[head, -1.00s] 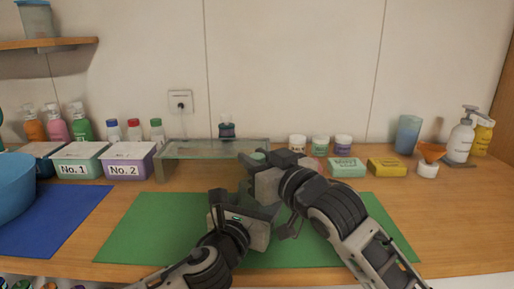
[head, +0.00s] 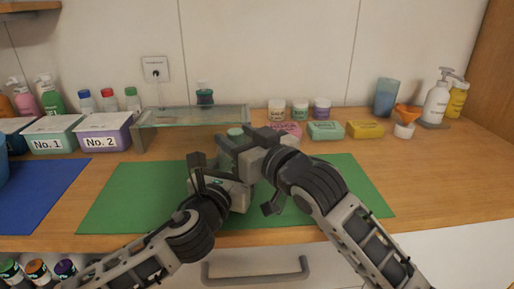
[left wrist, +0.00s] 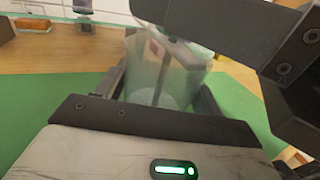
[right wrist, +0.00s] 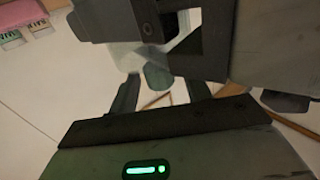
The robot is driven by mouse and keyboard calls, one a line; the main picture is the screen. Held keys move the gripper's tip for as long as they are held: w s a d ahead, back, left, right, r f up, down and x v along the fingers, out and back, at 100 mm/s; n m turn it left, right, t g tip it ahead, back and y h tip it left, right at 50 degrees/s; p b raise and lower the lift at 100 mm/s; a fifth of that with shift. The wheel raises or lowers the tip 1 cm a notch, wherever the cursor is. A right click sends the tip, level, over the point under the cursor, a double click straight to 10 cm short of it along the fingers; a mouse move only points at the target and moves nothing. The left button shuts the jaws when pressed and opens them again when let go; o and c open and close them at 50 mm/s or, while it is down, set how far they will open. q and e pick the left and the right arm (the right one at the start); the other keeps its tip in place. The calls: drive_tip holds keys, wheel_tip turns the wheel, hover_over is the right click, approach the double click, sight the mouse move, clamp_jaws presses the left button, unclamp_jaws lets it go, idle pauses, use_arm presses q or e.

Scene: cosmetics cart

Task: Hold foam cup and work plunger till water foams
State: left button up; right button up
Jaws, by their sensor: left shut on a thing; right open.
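The clear foam cup (left wrist: 165,65) stands between my left gripper's fingers (left wrist: 162,95) in the left wrist view, and they are shut on it. A rod shows inside it; the contents are hard to make out. A pale green knob, apparently the plunger's top (right wrist: 157,77), lies between the open fingers of my right gripper (right wrist: 160,92) in the right wrist view. I cannot tell whether they touch it. In the head view my left gripper (head: 225,168) and right gripper (head: 247,145) are close together over the green mat (head: 125,200), hiding most of the cup.
A glass shelf (head: 190,117) stands behind, with a dark bottle (head: 205,95) on or beyond it. Labelled boxes (head: 105,132) are at left, soaps (head: 325,130) and jars at right. The mat's right part and the wood right of it are clear. A drawer handle (head: 255,272) is below the front edge.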

drive_tip(key=v, duration=1)
drive_tip(key=shift+s+d, duration=0.25)
drive_tip(key=shift+s, duration=0.1)
use_arm(q)
drive_tip(key=o, duration=1.2)
drive_tip(key=shift+s, duration=0.1)
